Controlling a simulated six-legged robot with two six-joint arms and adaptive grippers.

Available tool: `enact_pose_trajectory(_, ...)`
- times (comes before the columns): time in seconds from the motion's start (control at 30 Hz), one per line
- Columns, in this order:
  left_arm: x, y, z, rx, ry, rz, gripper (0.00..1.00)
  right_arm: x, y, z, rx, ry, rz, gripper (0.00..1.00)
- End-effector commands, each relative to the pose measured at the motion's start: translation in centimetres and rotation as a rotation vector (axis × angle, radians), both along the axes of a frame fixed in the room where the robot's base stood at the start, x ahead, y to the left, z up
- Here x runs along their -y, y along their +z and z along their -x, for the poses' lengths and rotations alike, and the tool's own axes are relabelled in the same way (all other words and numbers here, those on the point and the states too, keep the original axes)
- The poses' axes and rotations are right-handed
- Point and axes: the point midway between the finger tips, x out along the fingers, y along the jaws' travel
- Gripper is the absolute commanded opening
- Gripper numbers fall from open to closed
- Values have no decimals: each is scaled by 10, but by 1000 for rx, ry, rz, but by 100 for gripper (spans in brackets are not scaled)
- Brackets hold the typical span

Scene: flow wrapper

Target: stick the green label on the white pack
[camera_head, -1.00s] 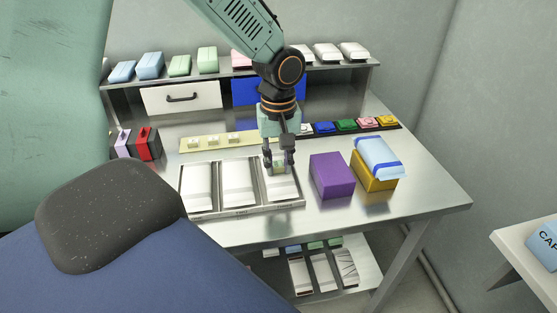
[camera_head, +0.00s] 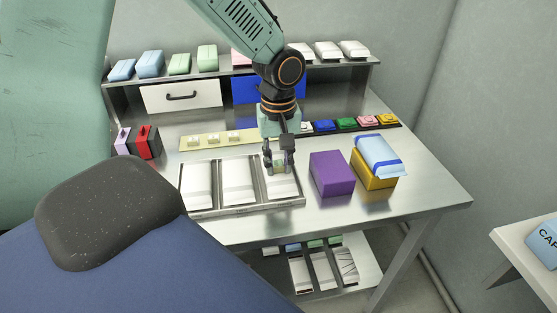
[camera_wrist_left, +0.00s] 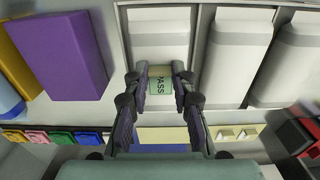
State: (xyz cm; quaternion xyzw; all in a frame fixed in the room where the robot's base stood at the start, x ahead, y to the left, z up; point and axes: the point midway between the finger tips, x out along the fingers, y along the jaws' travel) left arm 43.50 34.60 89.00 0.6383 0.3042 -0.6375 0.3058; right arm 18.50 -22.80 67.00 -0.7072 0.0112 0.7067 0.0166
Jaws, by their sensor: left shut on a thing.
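My left gripper (camera_head: 278,166) is shut on a small green label (camera_wrist_left: 160,80) marked PASS. It is over the rightmost white pack (camera_head: 282,186) in the metal tray (camera_head: 242,213). In the left wrist view the label sits between the fingertips (camera_wrist_left: 169,74), in front of that white pack (camera_wrist_left: 158,42). I cannot tell whether the label touches the pack. Two more white packs (camera_head: 239,181) (camera_head: 197,187) lie in the tray's other compartments. My right gripper is not in view.
A purple box (camera_head: 332,174) stands right of the tray, with a yellow box (camera_head: 373,178) under a blue-white pack (camera_head: 378,156) beyond it. A pale strip with white pieces (camera_head: 218,142) and a row of coloured pieces (camera_head: 350,124) lie behind. A shelf (camera_head: 235,73) holds several packs.

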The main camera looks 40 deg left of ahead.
Motion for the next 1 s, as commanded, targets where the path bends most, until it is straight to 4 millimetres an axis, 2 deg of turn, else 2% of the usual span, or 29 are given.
enact_pose_trajectory(1.0,0,-3,2,-6,0,1,17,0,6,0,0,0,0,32)
